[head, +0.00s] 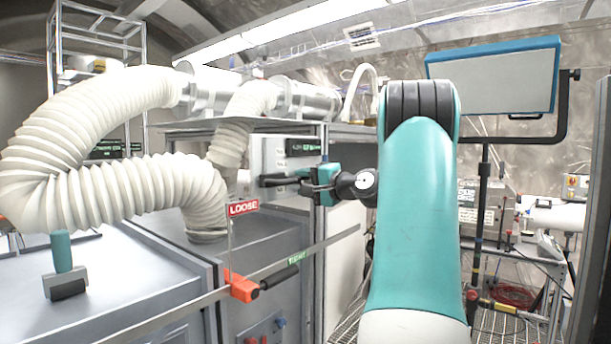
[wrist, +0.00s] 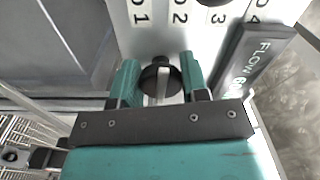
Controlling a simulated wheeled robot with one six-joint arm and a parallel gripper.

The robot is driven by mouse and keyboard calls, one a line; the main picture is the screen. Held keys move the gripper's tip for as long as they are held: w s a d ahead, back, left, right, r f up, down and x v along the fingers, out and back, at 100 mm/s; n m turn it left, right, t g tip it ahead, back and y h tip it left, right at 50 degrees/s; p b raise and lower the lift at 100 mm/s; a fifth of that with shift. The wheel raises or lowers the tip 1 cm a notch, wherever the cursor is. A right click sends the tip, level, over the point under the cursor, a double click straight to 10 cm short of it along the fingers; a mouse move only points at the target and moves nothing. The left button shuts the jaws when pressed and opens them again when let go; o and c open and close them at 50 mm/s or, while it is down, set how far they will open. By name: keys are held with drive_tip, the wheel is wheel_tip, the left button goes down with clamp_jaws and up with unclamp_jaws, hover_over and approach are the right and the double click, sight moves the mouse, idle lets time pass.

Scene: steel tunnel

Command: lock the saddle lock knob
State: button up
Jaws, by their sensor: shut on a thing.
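My gripper (head: 275,182) is at the pale panel (head: 272,152) in the middle of the head view. In the wrist view its teal fingers (wrist: 160,72) are shut on a round black knob (wrist: 150,80) with a pale bar across it, below printed numbers. An orange saddle (head: 240,287) sits on a metal rail (head: 190,304), lower and nearer than my gripper. A red "LOOSE" sign (head: 243,208) stands above it. My gripper is apart from the saddle.
A ribbed white hose (head: 120,190) fills the left side above grey cabinets (head: 150,285). A "FLOW" gauge (wrist: 245,70) is right of the gripped knob in the wrist view. A screen on a stand (head: 495,80) is at the right. Grated floor shows below my arm.

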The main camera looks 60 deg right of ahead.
drive_tip(key=shift+r+m+p, duration=0.15)
drive_tip(key=shift+m+p, duration=0.55)
drive_tip(key=shift+m, duration=0.4)
drive_tip(key=o, duration=0.9)
drive_tip(key=shift+o, duration=0.2)
drive_tip(key=shift+s, duration=0.1)
